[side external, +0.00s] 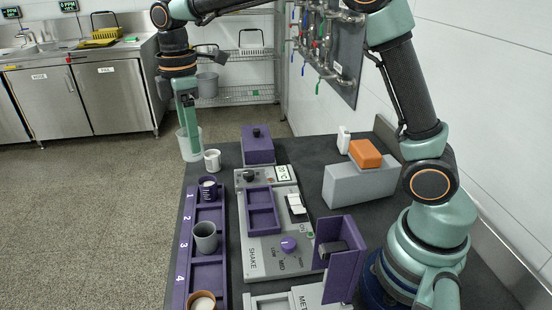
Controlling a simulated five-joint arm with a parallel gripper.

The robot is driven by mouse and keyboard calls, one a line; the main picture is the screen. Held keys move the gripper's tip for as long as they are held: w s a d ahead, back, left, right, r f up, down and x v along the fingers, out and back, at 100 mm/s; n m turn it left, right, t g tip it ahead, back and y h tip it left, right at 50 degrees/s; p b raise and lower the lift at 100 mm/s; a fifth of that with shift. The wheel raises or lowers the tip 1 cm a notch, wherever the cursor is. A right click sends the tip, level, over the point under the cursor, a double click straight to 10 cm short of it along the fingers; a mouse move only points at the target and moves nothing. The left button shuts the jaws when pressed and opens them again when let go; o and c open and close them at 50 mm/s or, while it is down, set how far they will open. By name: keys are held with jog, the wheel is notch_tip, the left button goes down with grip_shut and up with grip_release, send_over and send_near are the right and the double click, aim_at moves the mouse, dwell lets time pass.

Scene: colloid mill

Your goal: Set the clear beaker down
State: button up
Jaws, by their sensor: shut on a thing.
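The clear beaker (182,146) is at the far left corner of the dark work table (225,148). My gripper (194,146) reaches down to it from above, with a green finger at its wall, and is shut on it. The beaker looks upright. Its base is near the table's left edge, and I cannot tell whether it touches the table top or hangs just above or beside it. The second finger is mostly hidden.
A white cup (212,160) stands close right of the beaker.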

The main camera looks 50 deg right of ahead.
jog(key=shift+w+d+f, duration=0.5)
jog(key=shift+d+f, duration=0.05)
jog(key=shift+d, duration=0.25)
jog(key=shift+f, duration=9.5)
jog(key=o, duration=1.4)
jog(key=shift+f, duration=0.1)
